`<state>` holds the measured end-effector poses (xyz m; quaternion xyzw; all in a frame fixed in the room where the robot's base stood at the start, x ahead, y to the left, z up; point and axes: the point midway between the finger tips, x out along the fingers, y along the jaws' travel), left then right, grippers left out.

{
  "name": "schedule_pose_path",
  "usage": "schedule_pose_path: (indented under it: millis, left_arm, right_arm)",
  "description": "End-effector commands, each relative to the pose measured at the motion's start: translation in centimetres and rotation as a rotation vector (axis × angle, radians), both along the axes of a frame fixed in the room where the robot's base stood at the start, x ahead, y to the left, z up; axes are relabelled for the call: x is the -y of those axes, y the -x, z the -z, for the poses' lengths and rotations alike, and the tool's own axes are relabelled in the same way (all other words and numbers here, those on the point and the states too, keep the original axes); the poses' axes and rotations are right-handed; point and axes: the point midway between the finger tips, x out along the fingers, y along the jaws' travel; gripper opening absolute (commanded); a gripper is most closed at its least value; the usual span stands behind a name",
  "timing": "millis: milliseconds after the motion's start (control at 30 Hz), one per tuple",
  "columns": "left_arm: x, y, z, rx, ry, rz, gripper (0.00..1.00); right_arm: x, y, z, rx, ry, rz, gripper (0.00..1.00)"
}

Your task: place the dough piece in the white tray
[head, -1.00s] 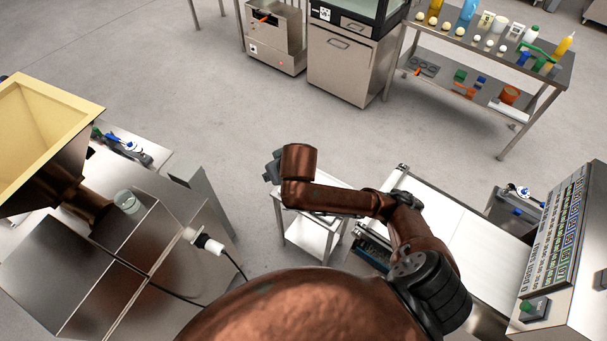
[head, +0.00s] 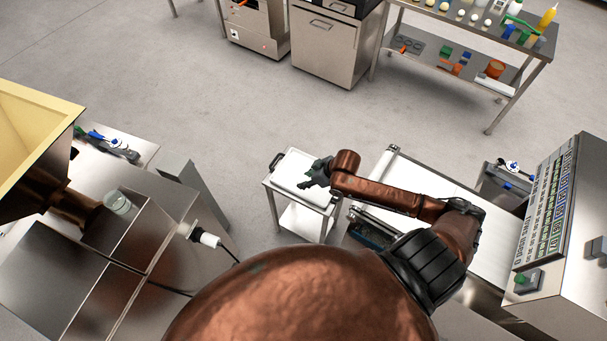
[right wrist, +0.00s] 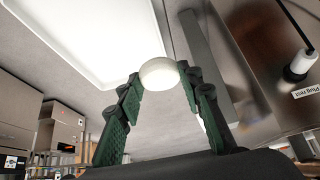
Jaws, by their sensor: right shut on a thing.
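The dough piece (right wrist: 158,72) is a small, round, white lump held between the green-padded fingertips of my right gripper (right wrist: 162,82) in the right wrist view. In the head view my right gripper (head: 308,180) is over the right part of the small cart's top, and the dough piece cannot be made out there. The white tray (head: 290,165) lies on the cart top, partly hidden by the gripper. In the right wrist view the white tray (right wrist: 85,35) fills the upper left, beside the dough piece in the picture. My left gripper is not in view.
A white conveyor belt (head: 410,178) with a control panel (head: 548,205) stands to the right. A steel machine with a cream hopper (head: 30,135) stands to the left. A steel table (head: 460,45) with bottles is at the back. The floor behind the cart is clear.

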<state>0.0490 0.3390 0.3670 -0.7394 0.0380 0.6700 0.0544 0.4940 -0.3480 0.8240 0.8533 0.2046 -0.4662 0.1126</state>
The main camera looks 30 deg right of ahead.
Motion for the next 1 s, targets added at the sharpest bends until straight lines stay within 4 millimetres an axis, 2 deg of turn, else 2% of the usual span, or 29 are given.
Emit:
schedule_pose_path:
  millis: [33, 300, 500, 833, 1000]
  left_arm:
    - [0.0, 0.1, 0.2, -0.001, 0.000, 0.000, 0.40]
    - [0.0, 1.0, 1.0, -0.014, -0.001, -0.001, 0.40]
    - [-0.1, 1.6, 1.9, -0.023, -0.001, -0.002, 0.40]
    - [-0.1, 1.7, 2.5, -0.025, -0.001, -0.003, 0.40]
    - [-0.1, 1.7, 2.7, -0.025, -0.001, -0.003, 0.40]
  right_arm:
    - [0.3, -1.3, 0.4, 0.004, -0.002, 0.002, 0.10]
    - [2.3, -7.3, 3.2, 0.004, -0.002, 0.004, 0.10]
    - [3.3, -10.1, 6.9, 0.000, -0.003, 0.003, 0.10]
    - [4.0, -12.2, 9.5, 0.001, -0.002, 0.003, 0.10]
    - [4.0, -12.0, 11.8, 0.000, -0.002, 0.001, 0.10]
